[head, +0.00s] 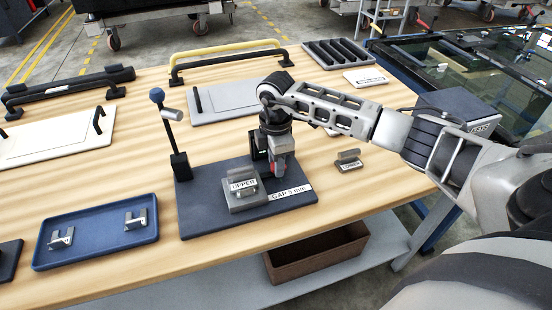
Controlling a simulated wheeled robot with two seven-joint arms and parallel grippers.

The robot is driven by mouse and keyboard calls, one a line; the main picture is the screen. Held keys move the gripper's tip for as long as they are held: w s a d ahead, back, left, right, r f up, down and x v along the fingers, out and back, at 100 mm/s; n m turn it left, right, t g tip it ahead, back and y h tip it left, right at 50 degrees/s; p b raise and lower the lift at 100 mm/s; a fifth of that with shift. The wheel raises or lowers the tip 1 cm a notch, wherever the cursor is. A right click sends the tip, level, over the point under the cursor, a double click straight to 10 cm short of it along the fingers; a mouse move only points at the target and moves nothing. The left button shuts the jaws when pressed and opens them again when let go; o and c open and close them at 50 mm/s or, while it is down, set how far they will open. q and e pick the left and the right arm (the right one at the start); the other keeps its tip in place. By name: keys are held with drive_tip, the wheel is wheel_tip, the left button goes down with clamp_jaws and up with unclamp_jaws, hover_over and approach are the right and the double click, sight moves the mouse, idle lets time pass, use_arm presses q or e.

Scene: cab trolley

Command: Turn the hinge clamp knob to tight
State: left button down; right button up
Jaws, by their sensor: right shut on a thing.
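A dark fixture board (205,222) lies on the workbench, with a grey block labelled UPPER (240,190) and a "GAP 5 mm" label (290,194) on it. My right gripper (281,172) points down over the right back part of the board, just right of and behind the UPPER block. It is shut on the hinge clamp knob, which is mostly hidden by the fingers, so its turn position cannot be told. A dark upright part shows beside the fingers. My left gripper is not in view.
A LOWER block (348,162) sits right of the board. A blue tray (95,238) with two metal brackets lies at left. Panels with handles, a yellow bar (225,46) and a slotted rack (338,52) lie behind. A brown bin (318,256) is below the bench.

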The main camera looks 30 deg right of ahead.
drive_tip(key=shift+w+d+r, duration=0.1)
drive_tip(key=o, duration=1)
wheel_tip(320, 180, up, 16)
drive_tip(key=b, duration=0.1)
idle(0.4)
